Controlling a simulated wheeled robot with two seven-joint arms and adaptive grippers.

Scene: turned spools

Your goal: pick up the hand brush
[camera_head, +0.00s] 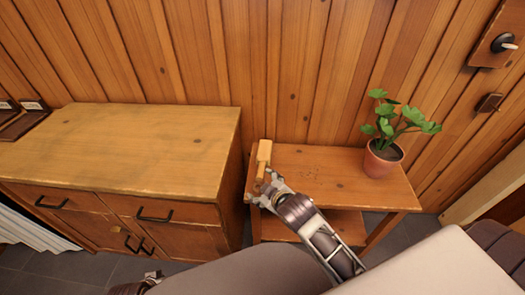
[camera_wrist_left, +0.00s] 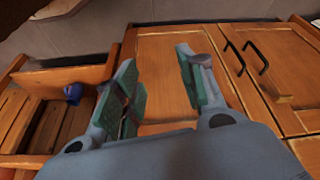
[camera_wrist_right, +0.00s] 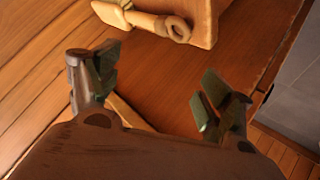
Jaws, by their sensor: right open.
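The hand brush, of pale yellow wood, is at the left end of the small side table in the head view (camera_head: 264,151). In the right wrist view the brush (camera_wrist_right: 145,21) lies beyond my fingertips, and its handle ends in a ring. My right gripper (camera_head: 258,188) is beside the brush at the table's left edge. In the right wrist view the right gripper (camera_wrist_right: 158,68) is open with nothing between its fingers. My left gripper (camera_wrist_left: 158,65) is open and empty in front of a wooden cabinet door.
The side table (camera_head: 325,172) carries a potted plant (camera_head: 381,158) at its right end. A wooden cabinet (camera_head: 130,150) with black handles stands to the left, a narrow gap away. A plank wall (camera_head: 290,70) is behind. A small blue object (camera_wrist_left: 73,93) shows in the left wrist view.

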